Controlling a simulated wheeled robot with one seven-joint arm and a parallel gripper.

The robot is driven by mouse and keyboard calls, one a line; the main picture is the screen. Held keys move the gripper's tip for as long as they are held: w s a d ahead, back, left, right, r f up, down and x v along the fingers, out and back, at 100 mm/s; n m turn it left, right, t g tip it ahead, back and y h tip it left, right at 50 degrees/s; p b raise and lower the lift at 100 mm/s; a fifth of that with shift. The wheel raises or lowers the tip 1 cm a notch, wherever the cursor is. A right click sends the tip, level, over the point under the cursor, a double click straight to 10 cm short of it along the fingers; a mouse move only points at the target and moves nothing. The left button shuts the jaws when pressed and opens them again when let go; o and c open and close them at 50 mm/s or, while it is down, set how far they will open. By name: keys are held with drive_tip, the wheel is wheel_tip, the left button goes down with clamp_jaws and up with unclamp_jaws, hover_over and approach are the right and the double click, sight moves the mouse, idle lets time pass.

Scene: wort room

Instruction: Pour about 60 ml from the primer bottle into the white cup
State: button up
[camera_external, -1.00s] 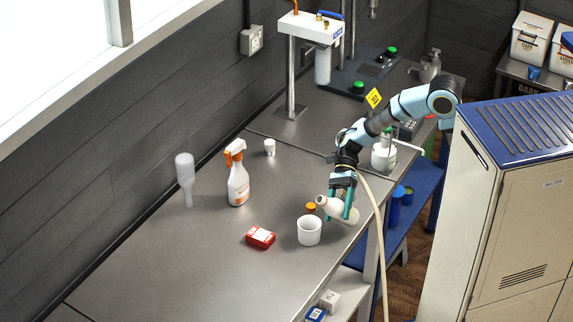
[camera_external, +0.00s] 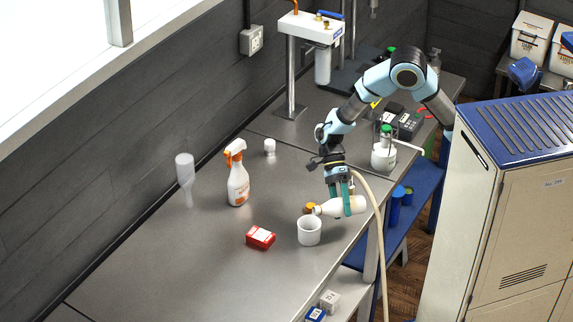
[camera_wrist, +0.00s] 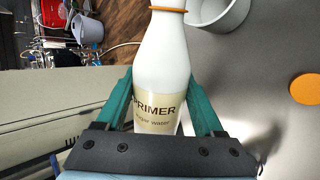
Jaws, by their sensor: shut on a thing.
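The white primer bottle (camera_external: 343,207) lies nearly level in my gripper (camera_external: 346,211), neck to the left and tipped slightly down. Its label reads PRIMER in the wrist view (camera_wrist: 160,108). My gripper's green fingers (camera_wrist: 160,105) are shut around its body. The white cup (camera_external: 309,232) stands upright on the bench, just below and left of the bottle's neck. Part of the cup shows in the wrist view (camera_wrist: 222,14). The bottle's mouth is outside the wrist view, and I see no liquid stream. An orange cap (camera_wrist: 305,89) lies on the bench near the cup.
A red and white box (camera_external: 260,237) and an orange-topped spray bottle (camera_external: 238,180) are to the left. A clear upturned bottle (camera_external: 186,177) and a small white cup (camera_external: 270,147) stand further back. A white jug-like vessel (camera_external: 384,156) is behind my gripper. The front-left bench is clear.

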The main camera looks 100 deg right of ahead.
drive_tip(key=shift+w+r+m+g+p, duration=0.1)
drive_tip(key=shift+r+m+g+p, duration=0.75)
drive_tip(key=shift+p, duration=2.55)
drive_tip(key=shift+s+r+n+g, duration=0.2)
drive_tip(key=shift+r+n+g, duration=0.05)
drive_tip(key=shift+s, duration=0.1)
drive_tip(key=shift+s+r, duration=0.1)
drive_tip(key=shift+s, duration=0.1)
drive_tip(key=shift+s+r+g+h+p, duration=0.1)
drive_tip(key=shift+r+g+h+p, duration=0.2)
drive_tip(key=shift+p, duration=0.7)
